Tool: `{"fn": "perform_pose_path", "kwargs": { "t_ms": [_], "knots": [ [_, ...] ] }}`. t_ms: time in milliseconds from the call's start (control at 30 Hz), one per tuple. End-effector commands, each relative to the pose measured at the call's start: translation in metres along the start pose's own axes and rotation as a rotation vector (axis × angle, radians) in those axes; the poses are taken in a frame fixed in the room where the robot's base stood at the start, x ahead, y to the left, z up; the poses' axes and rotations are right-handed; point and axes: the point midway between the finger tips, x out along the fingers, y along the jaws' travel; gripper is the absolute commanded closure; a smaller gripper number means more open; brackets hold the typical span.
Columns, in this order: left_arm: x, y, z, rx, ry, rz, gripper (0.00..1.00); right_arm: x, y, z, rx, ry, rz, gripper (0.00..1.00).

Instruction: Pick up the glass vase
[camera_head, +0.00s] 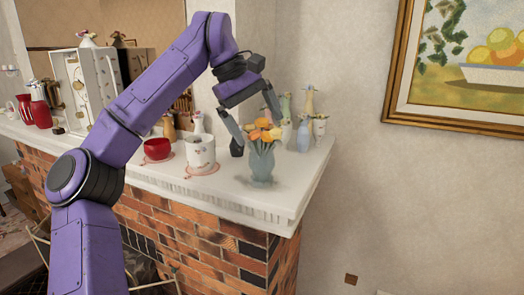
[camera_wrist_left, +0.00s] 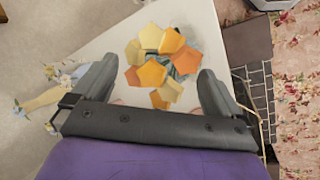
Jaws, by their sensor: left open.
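The glass vase (camera_head: 262,166) is pale blue-green and stands upright on the white mantel near its right front corner. It holds orange and yellow flowers (camera_head: 262,131). My left gripper (camera_head: 257,136) is open above and behind the vase, its fingers pointing down around the flowers in the head view. In the left wrist view the flowers (camera_wrist_left: 160,62) lie between the two spread fingers of the left gripper (camera_wrist_left: 155,88), and the vase body is mostly hidden under them. I cannot tell whether a finger touches the flowers. My right gripper is not in view.
The white mantel (camera_head: 225,192) tops a brick fireplace (camera_head: 200,240). A white floral mug (camera_head: 200,152) and a red bowl (camera_head: 157,149) stand left of the vase. Several bottles and small vases (camera_head: 304,133) stand close behind it. A framed painting (camera_head: 455,70) hangs at right.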

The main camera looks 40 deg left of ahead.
Motion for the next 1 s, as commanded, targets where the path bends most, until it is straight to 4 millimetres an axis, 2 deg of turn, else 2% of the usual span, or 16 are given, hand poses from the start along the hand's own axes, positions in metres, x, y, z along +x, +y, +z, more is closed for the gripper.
{"fn": "perform_pose_path", "kwargs": {
  "t_ms": [100, 333, 367, 500, 800, 833, 867, 1000],
  "knots": [
    [0.017, -0.001, 0.0, 0.0, -0.001, -0.001, 0.0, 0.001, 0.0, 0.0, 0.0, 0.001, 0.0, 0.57],
    [0.02, 0.0, 0.0, -0.001, 0.001, 0.001, 0.0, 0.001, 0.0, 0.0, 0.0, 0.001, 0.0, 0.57],
    [0.02, 0.0, 0.0, -0.001, 0.001, 0.001, 0.03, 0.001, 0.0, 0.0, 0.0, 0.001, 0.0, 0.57],
    [0.02, 0.0, 0.0, -0.001, 0.001, 0.0, 0.49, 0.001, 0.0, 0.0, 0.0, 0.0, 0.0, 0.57],
    [0.017, 0.001, 0.0, -0.001, 0.002, 0.0, 0.52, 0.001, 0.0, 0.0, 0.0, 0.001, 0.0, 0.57],
    [0.015, 0.002, 0.001, -0.001, 0.003, 0.0, 0.52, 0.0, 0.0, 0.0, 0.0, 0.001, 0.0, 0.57],
    [0.012, 0.004, 0.001, -0.002, 0.003, 0.0, 0.59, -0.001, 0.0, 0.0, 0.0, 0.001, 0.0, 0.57],
    [-0.009, 0.013, 0.005, -0.002, 0.004, 0.002, 0.59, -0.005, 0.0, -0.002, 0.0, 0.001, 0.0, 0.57]
  ]
}}
